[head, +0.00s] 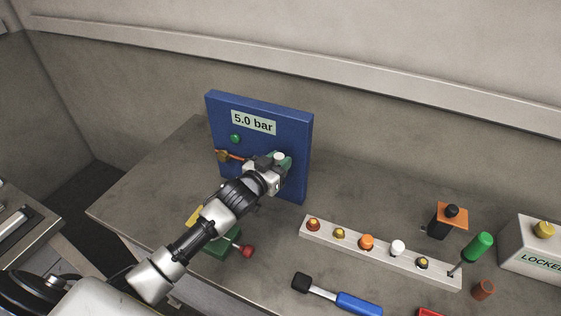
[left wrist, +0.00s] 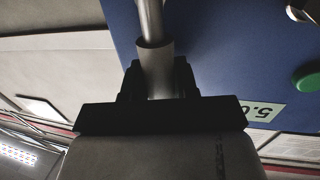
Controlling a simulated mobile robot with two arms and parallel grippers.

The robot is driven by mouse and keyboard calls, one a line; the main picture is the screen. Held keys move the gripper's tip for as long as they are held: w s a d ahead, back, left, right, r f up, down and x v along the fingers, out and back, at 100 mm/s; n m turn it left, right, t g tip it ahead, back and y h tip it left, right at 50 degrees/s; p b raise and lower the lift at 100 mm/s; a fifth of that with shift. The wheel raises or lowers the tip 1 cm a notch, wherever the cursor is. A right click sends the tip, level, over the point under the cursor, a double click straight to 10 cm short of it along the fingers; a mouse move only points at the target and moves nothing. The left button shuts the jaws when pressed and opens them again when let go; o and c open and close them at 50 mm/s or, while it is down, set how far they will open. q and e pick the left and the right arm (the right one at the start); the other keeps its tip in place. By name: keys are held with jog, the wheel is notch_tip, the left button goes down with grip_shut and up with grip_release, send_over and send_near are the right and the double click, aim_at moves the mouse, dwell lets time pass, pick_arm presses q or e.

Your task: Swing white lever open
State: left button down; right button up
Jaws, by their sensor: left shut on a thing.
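A blue upright panel (head: 301,135) stands at the back of the table, with a "5.0 bar" display (head: 254,122) and a green button (head: 235,139) on it. My left gripper (head: 275,167) is at the panel's right half and covers much of what is mounted there. The lever's full angle is hidden in the head view. My right gripper is out of view.
An orange-brown handle (head: 224,156) sticks out at the panel's left. A green block (head: 216,245) with a red knob (head: 247,251) lies under my arm. A strip of buttons (head: 380,257), a blue-handled tool (head: 358,304) and a "LOCKED" box (head: 515,254) stand right.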

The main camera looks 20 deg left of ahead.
pick_arm(q)
jog(key=c, duration=0.8)
grip_release()
jog(key=shift+c, duration=0.2)
jog(key=shift+s, duration=0.1)
jog(key=shift+s+a+f, duration=0.1)
jog(key=shift+s+a, duration=0.05)
jog(key=shift+s, duration=0.1)
jog(key=b+v, duration=0.2)
jog(key=v, duration=0.8)
jog(key=shift+s, duration=0.1)
